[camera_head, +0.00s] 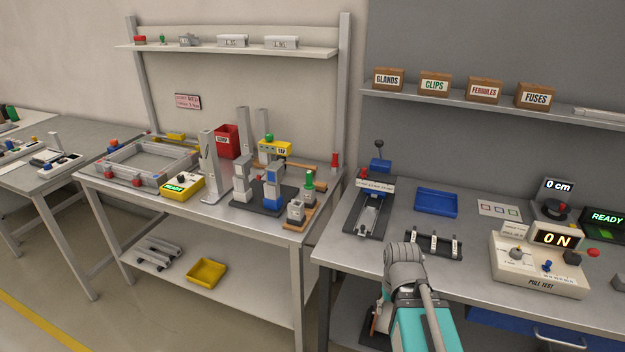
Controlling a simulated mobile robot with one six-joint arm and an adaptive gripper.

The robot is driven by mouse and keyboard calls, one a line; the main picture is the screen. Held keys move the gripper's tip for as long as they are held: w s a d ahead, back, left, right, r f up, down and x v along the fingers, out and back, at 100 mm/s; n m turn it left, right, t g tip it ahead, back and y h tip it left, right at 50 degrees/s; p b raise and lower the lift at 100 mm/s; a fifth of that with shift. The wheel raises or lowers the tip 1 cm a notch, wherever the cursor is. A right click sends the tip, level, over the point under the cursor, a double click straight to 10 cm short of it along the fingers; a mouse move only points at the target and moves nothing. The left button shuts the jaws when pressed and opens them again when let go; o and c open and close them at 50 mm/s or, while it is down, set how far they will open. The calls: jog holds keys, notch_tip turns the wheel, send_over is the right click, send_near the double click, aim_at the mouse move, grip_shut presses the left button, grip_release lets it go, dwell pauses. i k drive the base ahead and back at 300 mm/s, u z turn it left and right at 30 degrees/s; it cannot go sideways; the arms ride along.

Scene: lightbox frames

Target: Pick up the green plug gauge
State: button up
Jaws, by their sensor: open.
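A green-handled piece (309,181), which looks like the green plug gauge, stands upright in a wooden holder (291,222) with grey metal blocks at the right front corner of the middle bench. Its lower part is hidden in the holder. A smaller green piece (163,40) stands on the wall shelf above; I cannot tell what it is. My arm rises from the bottom of the picture in front of the right bench, well to the right of the holder. The fingers of my gripper cannot be made out.
A press-like fixture (271,188) stands just left of the holder, and a red-handled piece (335,161) behind it. A yellow READY box (182,187) is further left. The right bench holds a clamp fixture (370,208), a blue tray (436,203) and a pull tester (540,265).

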aim_at(309, 185)
jog(key=i, duration=0.85)
jog(key=u, duration=0.05)
